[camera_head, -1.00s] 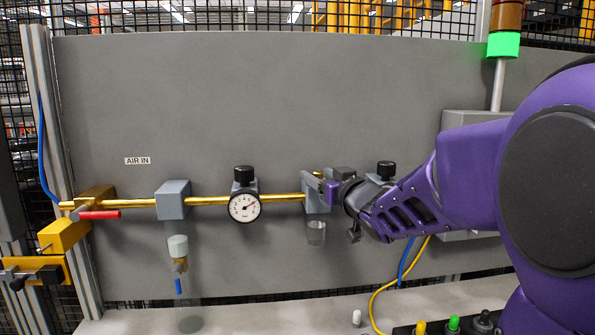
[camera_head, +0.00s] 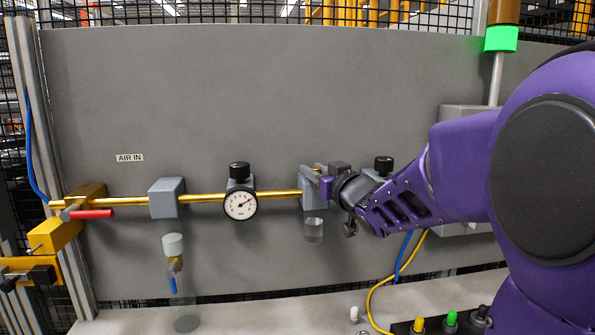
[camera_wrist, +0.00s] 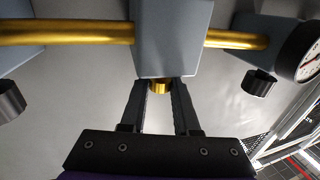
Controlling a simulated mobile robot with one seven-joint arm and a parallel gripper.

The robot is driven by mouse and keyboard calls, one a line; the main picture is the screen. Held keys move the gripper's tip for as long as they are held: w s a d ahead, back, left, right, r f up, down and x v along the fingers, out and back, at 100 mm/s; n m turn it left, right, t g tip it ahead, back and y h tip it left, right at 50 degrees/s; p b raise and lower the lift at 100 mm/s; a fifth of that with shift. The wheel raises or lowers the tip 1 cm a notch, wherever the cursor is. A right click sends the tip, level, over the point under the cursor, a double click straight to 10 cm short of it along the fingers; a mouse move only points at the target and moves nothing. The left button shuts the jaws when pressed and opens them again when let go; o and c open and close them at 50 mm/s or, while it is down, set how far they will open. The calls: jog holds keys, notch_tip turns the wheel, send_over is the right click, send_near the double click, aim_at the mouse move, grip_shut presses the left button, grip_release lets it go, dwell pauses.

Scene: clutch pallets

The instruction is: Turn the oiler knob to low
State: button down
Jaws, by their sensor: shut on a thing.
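The oiler is a grey block (camera_head: 308,196) on the brass pipe, with a clear bowl (camera_head: 313,230) below it. Its small brass knob (camera_wrist: 160,86) sits between the two dark fingers of my gripper (camera_wrist: 160,92) in the wrist view. My gripper (camera_head: 325,178) is shut on this knob, at the upper part of the block in the head view. The fingers and wrist partly hide the knob and the right side of the block. I see no low mark, and the knob's setting cannot be read.
Left along the pipe (camera_head: 275,196) are a dial gauge (camera_head: 240,204) under a black knob (camera_head: 239,170), a grey filter block (camera_head: 167,198) and a red lever (camera_head: 90,214). Another black knob (camera_head: 384,164) stands just right of my wrist. Buttons (camera_head: 450,318) sit low right.

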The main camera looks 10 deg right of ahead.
jog(key=shift+r+n+y+p, duration=0.1)
jog(key=shift+n+y+p, duration=0.25)
jog(key=shift+y, duration=0.25)
jog(key=n+g+y, duration=0.1)
jog(key=n+y, duration=0.1)
jog(key=shift+d+g+y, duration=0.1)
jog(key=shift+g+y, duration=0.2)
jog(key=shift+n+g+y, duration=1.5)
jog(key=shift+n+y, duration=0.15)
jog(key=shift+y, duration=0.55)
jog(key=c, duration=0.6)
grip_release()
jog(key=shift+c, duration=0.2)
